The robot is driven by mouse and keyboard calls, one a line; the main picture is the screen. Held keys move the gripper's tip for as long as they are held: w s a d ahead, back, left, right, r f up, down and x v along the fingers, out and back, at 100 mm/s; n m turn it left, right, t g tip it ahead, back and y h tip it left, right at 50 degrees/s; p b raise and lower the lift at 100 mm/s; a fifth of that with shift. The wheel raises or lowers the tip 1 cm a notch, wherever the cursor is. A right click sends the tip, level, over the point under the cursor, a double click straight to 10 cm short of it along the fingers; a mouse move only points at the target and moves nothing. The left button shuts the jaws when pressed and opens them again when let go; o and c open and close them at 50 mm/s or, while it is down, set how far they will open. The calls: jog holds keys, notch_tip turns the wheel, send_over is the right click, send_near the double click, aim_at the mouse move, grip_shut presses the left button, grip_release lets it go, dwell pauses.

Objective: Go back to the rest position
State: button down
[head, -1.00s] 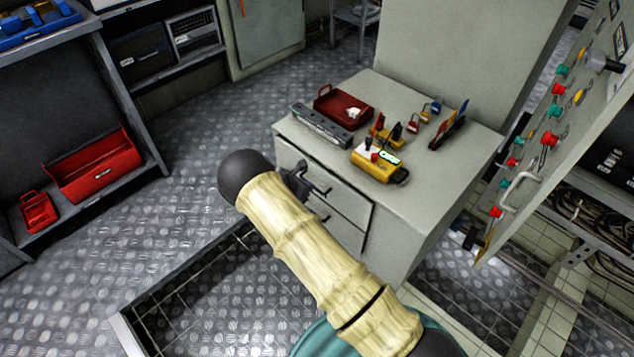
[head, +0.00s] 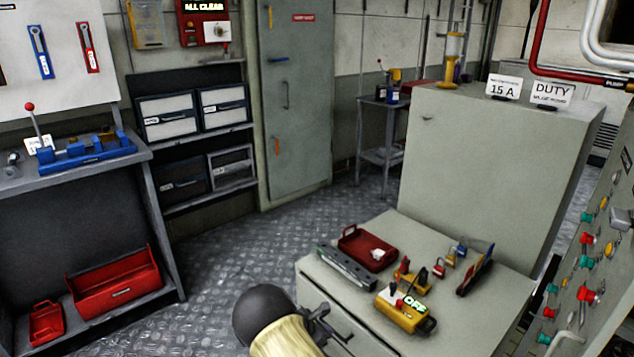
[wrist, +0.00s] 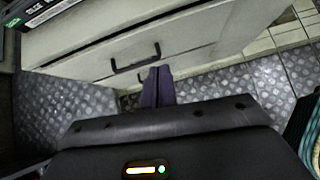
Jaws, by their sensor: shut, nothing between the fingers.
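My gripper (head: 334,322) shows in the head view at the bottom middle, dark, just in front of the drawers of the low grey cabinet (head: 480,262). The pale ribbed section of my arm rises from the bottom edge behind a dark round joint. In the wrist view the two fingers of my gripper (wrist: 158,86) lie together with nothing between them. They point at a drawer front (wrist: 125,55) with black handles. I cannot tell from the view whether the fingers touch the cabinet; nothing is held.
The cabinet top holds a red tray (head: 366,251), a yellow control box (head: 404,312), several padlocks and a grey strip (head: 346,268). A control panel (head: 590,270) stands close at right. A workbench (head: 95,165) with red toolboxes stands at left. Patterned floor (head: 235,245) between is clear.

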jog(key=s+d+r+m+g+y, duration=0.35)
jog(key=s+d+r+m, duration=0.55)
jog(key=s+r+m, duration=0.3)
jog(key=s+d+r+m+y, duration=0.2)
jog(key=s+r+m, duration=0.4)
jog(key=s, duration=0.2)
jog(key=s+d+r+m+y, duration=0.2)
jog(key=s+r+m, duration=0.4)
jog(key=s+m, duration=0.15)
notch_tip(320, 180, up, 25)
jog(key=s+p, duration=0.1)
jog(key=p, duration=2.4)
jog(key=shift+a+n, duration=0.3)
jog(key=shift+n, duration=0.05)
jog(key=shift+r+t, duration=0.1)
jog(key=shift+t, duration=0.15)
